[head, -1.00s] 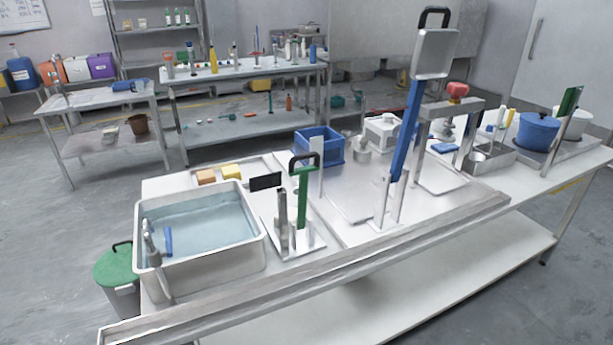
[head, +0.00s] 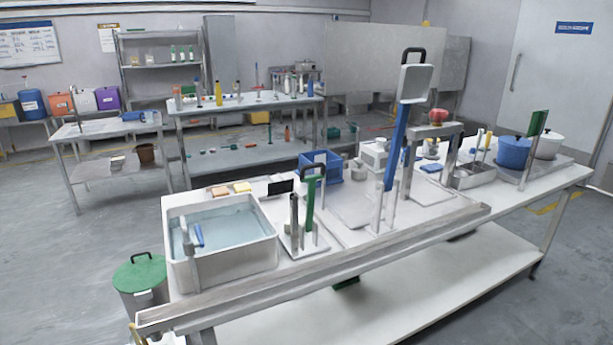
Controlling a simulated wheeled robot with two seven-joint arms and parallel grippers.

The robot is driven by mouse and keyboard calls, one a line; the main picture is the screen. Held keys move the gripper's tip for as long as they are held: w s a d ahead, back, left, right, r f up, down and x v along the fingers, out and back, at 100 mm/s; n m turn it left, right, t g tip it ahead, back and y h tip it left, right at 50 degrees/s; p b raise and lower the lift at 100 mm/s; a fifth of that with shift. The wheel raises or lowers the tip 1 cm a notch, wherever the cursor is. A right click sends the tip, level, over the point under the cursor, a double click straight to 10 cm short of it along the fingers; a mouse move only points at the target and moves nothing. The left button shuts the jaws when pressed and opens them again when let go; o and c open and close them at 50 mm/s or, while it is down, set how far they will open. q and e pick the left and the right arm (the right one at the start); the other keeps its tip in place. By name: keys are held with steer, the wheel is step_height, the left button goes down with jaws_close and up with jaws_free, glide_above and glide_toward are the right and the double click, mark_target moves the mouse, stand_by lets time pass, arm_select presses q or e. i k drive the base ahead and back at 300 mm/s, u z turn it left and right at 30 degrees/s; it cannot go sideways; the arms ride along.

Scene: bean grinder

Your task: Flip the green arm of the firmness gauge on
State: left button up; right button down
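The green arm (head: 311,203) with a black loop handle (head: 313,168) stands upright on a small device with a pale base plate (head: 298,250), on the near table. A dark grey post (head: 294,222) stands beside the arm, and a black panel (head: 281,187) is just behind it. I take this device to be the firmness gauge. Neither of my grippers shows in the head view.
A water-filled basin (head: 222,262) is left of the device. A tall blue arm (head: 399,140) with a grey head stands to its right. A blue crate (head: 321,168) is behind. A green-lidded bin (head: 140,275) stands on the floor at the left.

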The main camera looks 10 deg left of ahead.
mark_target(309, 197)
steer(key=u, duration=0.75)
steer(key=i, duration=0.9)
steer(key=u, duration=0.25)
